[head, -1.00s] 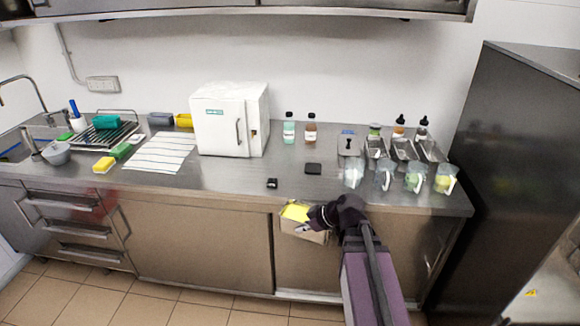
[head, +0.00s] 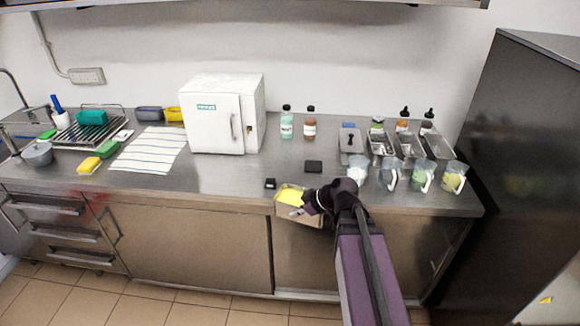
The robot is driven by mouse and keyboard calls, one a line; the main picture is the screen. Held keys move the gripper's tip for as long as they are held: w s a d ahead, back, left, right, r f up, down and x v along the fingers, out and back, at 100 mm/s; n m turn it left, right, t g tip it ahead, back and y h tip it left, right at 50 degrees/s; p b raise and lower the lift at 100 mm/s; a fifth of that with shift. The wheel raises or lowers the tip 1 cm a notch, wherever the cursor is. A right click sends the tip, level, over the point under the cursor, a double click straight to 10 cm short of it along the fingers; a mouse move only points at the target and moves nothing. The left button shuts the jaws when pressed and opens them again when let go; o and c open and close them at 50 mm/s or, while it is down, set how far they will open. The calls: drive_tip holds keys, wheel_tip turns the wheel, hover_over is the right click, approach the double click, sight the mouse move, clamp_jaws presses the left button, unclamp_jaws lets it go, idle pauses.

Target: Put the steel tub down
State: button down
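The steel tub (head: 299,215) with bright yellow contents is in front of the counter's front edge, near the lower middle of the head view. My gripper (head: 307,204) is shut on the tub's right side. My dark wrist hides part of that side and the fingertips. The tub looks roughly upright and overlaps the edge of the steel counter (head: 225,180) in the picture. I cannot tell whether it touches the counter.
Several clear jugs (head: 423,178) and steel tubs (head: 410,147) stand to the right. A white machine (head: 215,115) stands behind left. The counter left of the black item is clear.

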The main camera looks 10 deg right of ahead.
drive_tip(key=shift+w, duration=0.1)
drive_tip(key=shift+m+t+h, duration=0.3)
drive_tip(key=shift+m+t, duration=0.2)
drive_tip(key=shift+w+d+r, duration=0.1)
drive_tip(key=shift+w+d, duration=0.4)
drive_tip(key=shift+w, duration=0.5)
drive_tip(key=shift+w+d+r, duration=0.1)
drive_tip(key=shift+w+d, duration=0.4)
drive_tip(key=shift+w, duration=0.45)
drive_tip(key=shift+w+d, duration=0.5)
drive_tip(key=shift+w, duration=0.5)
drive_tip(key=w, duration=0.5)
drive_tip(key=w+f, duration=0.1)
drive_tip(key=w, duration=0.3)
drive_tip(key=w+b, duration=0.1)
drive_tip(key=w, duration=0.4)
drive_tip(key=shift+w+d+f, duration=0.2)
drive_tip(key=shift+w+d, duration=0.1)
drive_tip(key=shift+w, duration=0.05)
drive_tip(key=shift+w, duration=0.6)
drive_tip(key=shift+f+b, duration=1.85)
drive_tip(key=shift+b, duration=0.05)
drive_tip(key=shift+f, duration=0.15)
